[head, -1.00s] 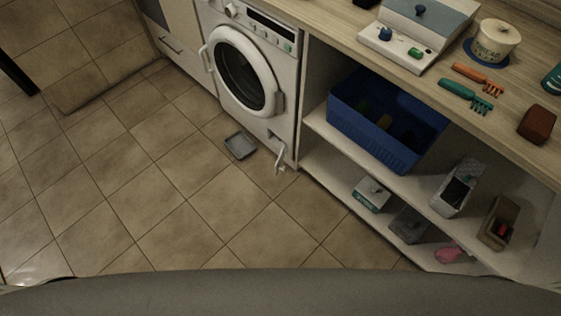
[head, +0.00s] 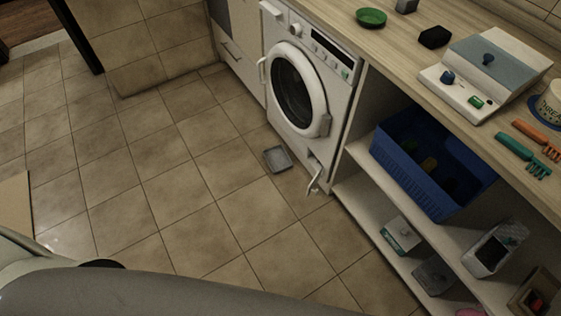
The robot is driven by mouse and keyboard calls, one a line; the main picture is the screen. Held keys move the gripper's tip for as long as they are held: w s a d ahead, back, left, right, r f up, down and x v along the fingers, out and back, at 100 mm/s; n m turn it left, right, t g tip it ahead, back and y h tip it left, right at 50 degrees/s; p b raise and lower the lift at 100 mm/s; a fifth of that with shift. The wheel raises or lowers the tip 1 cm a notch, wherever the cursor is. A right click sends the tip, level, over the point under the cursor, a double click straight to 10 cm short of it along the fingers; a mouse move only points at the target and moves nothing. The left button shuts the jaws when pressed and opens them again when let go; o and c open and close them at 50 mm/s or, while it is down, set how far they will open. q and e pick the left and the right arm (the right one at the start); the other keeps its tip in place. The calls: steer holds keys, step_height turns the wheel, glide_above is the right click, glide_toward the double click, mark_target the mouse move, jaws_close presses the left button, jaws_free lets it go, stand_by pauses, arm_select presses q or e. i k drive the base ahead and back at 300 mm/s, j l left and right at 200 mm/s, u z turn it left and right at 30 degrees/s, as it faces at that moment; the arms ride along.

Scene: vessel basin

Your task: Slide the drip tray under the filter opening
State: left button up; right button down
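The drip tray (head: 277,159) is a small grey shallow tray lying flat on the tiled floor, in front of the washing machine (head: 300,88). The filter opening (head: 314,168) is low on the machine's front at the right, with its white flap hanging open toward the floor. The tray lies to the left of the opening, apart from the flap. The machine's round door is shut. Neither of my grippers shows in the head view; only parts of my own body show along the bottom edge.
Open shelves right of the machine hold a blue crate (head: 424,172) and several small boxes. The wooden counter (head: 392,52) above carries a white and blue device (head: 489,75), an orange fork (head: 537,138) and a teal fork (head: 522,155). The floor left of the tray is clear.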

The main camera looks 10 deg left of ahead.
mark_target(278, 160)
steer(key=i+j+z, duration=0.1)
steer(key=j, duration=0.25)
steer(key=i+j+z, duration=0.1)
steer(key=i+j, duration=0.2)
steer(key=i+j+z, duration=0.1)
steer(key=j, duration=0.35)
steer(key=i+j+z, duration=0.1)
steer(key=j, duration=0.25)
steer(key=i, duration=0.1)
